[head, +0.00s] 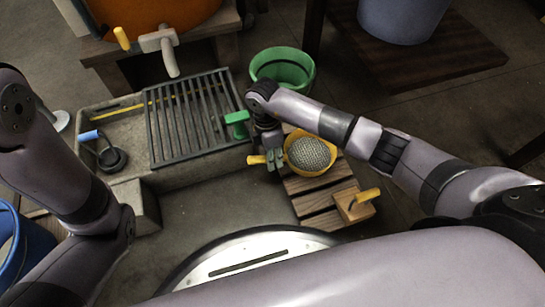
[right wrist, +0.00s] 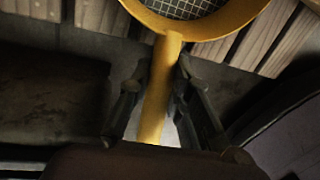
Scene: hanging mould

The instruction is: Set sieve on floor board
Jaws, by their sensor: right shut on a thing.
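The sieve (head: 310,154) has a yellow rim, a grey mesh and a yellow handle. My right gripper (head: 274,160) is shut on its handle. In the right wrist view, the handle of the sieve (right wrist: 163,75) runs between the fingers of my right gripper (right wrist: 160,88), with the rim beyond them. The floor board (head: 313,203) is made of wooden slats. The sieve's bowl is over its far part in the head view. I cannot tell whether the bowl touches the slats. My left gripper is outside the view; only my left arm shows.
A wooden block with a yellow handle (head: 355,205) stands on the board's near right part. A green bucket (head: 284,68) stands behind. A stone trough (head: 190,182) with a dark grate (head: 190,115) and a green-handled tool (head: 236,119) lies left. Bare floor lies left of the board.

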